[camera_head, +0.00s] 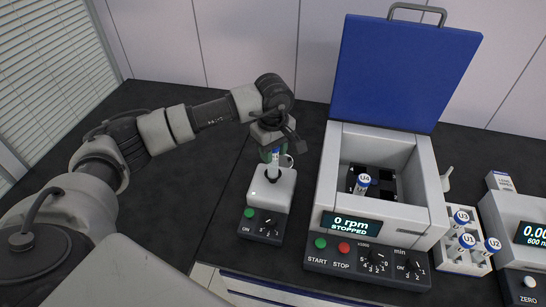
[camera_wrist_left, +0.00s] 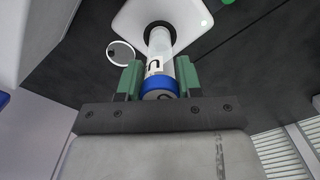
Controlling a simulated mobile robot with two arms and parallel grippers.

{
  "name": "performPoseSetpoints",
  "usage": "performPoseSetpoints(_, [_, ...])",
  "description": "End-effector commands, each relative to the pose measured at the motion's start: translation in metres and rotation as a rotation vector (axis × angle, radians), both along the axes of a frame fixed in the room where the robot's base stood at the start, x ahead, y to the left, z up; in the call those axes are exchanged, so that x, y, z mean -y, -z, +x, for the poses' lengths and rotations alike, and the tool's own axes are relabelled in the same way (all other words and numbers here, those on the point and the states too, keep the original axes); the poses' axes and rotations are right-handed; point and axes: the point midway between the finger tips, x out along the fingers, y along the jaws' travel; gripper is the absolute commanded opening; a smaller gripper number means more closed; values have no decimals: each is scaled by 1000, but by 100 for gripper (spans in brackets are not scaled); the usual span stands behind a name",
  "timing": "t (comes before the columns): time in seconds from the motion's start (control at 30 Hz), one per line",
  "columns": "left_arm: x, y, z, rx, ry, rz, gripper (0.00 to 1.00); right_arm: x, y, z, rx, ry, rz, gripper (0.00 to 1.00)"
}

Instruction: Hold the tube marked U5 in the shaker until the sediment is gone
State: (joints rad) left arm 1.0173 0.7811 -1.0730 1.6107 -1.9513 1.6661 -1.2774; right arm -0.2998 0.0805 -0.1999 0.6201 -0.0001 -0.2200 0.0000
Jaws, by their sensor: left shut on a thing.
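The small shaker (camera_head: 270,192) has a white top and a dark control panel with a green button. My left gripper (camera_head: 272,150) is above it, shut on a tube (camera_head: 275,158) with a blue cap. In the left wrist view the gripper's green fingers (camera_wrist_left: 159,80) are on both sides of the tube (camera_wrist_left: 160,48) near its cap. The tube's lower end is in the dark round opening of the shaker's white top (camera_wrist_left: 195,15). Its label is only partly visible, so I cannot read the full mark. I cannot make out any sediment. My right gripper is out of view.
A centrifuge (camera_head: 325,198) with its blue lid up reads 0 rpm, stopped, and holds tube U4 (camera_head: 361,185). A white rack (camera_head: 482,266) with tubes U1, U2 and U3 stands right of it, beside a device with a display (camera_head: 532,235). The dark bench left of the shaker is clear.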

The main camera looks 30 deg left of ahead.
Motion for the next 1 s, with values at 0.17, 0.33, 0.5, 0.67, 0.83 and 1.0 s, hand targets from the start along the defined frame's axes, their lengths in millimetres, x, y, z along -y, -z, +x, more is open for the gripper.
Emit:
performPoseSetpoints(0.17, [0, 0, 0, 0, 0, 0, 12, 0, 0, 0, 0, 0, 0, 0])
performPoseSetpoints(0.33, [0, -6, 0, 1, 0, 0, 12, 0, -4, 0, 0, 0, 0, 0])
performPoseSetpoints(0.5, [0, -20, 0, 1, 0, 1, 12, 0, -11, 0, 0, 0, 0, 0])
performPoseSetpoints(0.67, [0, -33, 0, 2, 1, -1, 12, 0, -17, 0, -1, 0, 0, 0])
performPoseSetpoints(0.83, [0, -47, 0, 1, 0, 0, 12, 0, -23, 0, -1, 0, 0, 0])
performPoseSetpoints(1.0, [0, -60, 0, 1, 0, 1, 12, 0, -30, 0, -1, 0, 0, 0])
